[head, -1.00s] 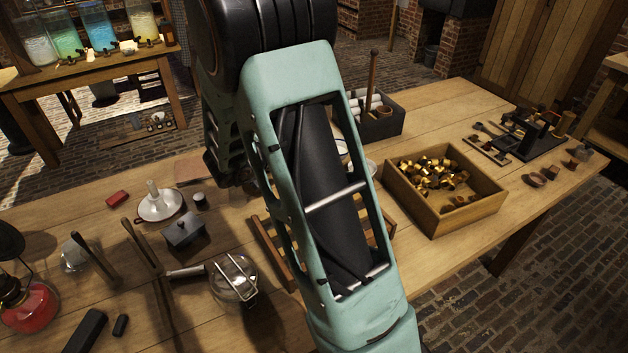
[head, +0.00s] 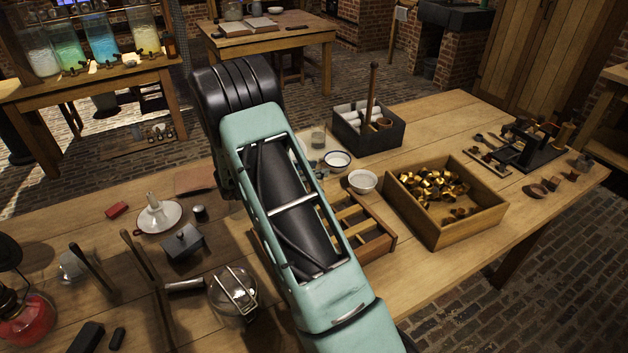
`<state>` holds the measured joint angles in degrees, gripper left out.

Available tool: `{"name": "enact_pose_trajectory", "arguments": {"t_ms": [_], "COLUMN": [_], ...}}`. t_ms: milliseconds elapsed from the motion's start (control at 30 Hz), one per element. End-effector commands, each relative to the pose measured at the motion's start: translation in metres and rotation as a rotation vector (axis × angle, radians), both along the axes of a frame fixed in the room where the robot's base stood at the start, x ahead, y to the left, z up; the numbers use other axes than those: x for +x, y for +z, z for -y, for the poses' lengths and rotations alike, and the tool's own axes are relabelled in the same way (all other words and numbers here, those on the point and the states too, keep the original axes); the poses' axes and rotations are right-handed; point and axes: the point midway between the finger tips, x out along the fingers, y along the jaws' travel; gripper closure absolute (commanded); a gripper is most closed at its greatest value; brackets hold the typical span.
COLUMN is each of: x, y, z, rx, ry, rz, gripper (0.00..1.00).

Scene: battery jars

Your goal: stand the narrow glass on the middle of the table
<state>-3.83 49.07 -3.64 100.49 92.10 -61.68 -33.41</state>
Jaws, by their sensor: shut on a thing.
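My gripper is not in view; only my teal and black arm shows, crossing the middle of the head view. A small clear, greyish glass (head: 318,138) stands near the back edge of the table (head: 440,115), left of the dark box. I cannot tell whether it is the narrow glass. The arm covers much of the table's middle, so anything behind it is hidden.
A slatted wooden rack (head: 365,232), a white bowl (head: 362,181) and a dark-rimmed bowl (head: 338,161) sit right of my arm. A wooden tray of brass pieces (head: 445,225) and a dark box (head: 375,135) stand further right. A lidded grey box (head: 183,243) and glass pot (head: 233,292) lie left.

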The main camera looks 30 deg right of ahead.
Motion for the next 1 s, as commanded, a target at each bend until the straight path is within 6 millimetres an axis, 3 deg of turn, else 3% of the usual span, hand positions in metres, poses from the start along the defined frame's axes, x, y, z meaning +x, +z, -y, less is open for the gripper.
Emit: {"name": "enact_pose_trajectory", "arguments": {"t_ms": [267, 500, 900, 933, 1000], "x": [0.012, 0.014, 0.014, 0.014, 0.014], "y": [-0.015, -0.046, -0.052, -0.051, -0.051], "z": [0.005, 0.006, 0.006, 0.006, 0.006], "rx": [-0.001, 0.000, -0.001, 0.001, 0.001], "ry": [-0.001, -0.001, 0.000, 0.000, 0.000], "rz": [0.001, -0.001, 0.001, 0.001, 0.001], "gripper": [1.00, 1.00, 1.00, 0.67, 0.60]}}
